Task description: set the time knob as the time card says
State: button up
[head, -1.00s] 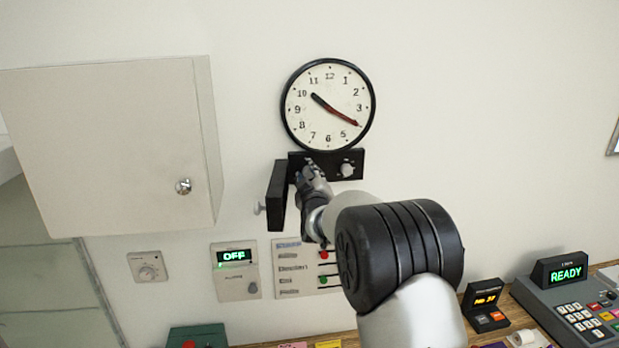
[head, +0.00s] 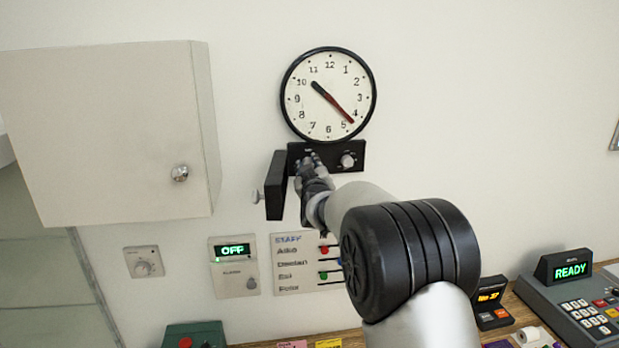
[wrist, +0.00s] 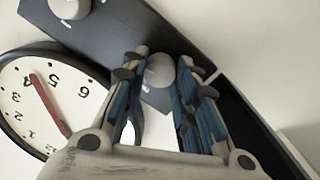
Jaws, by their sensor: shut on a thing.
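A round black-rimmed clock (head: 328,75) hangs on the wall; its short dark hand points near 10 and its red hand between 4 and 5. Below it is a black control box (head: 326,148) with its side flap (head: 276,185) swung open at left. My gripper (head: 310,158) is at the box's left knob, which I take as the time knob. The wrist view shows this pale time knob (wrist: 160,70) between my two fingers, shut on it. The box's right knob (head: 347,160) is free and also shows in the wrist view (wrist: 70,8). I cannot make out a time card.
A white wall cabinet (head: 115,135) stands out at left. Below are a dial plate (head: 144,262), an alarm panel reading OFF (head: 236,267) and a staff board (head: 295,265). A desk device reading READY (head: 570,285) is at right.

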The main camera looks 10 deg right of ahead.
jog(key=shift+d+m+g+y+b, duration=0.15)
jog(key=shift+m+y+b, duration=0.15)
jog(key=shift+m+b, duration=3.1)
jog(key=shift+a+m+g+y+b, duration=0.15)
jog(key=shift+m+y+b, duration=0.15)
jog(key=shift+m+b, duration=3.1)
jog(key=shift+d+r, duration=0.1)
jog(key=o, duration=1.1)
jog(key=shift+s, duration=0.15)
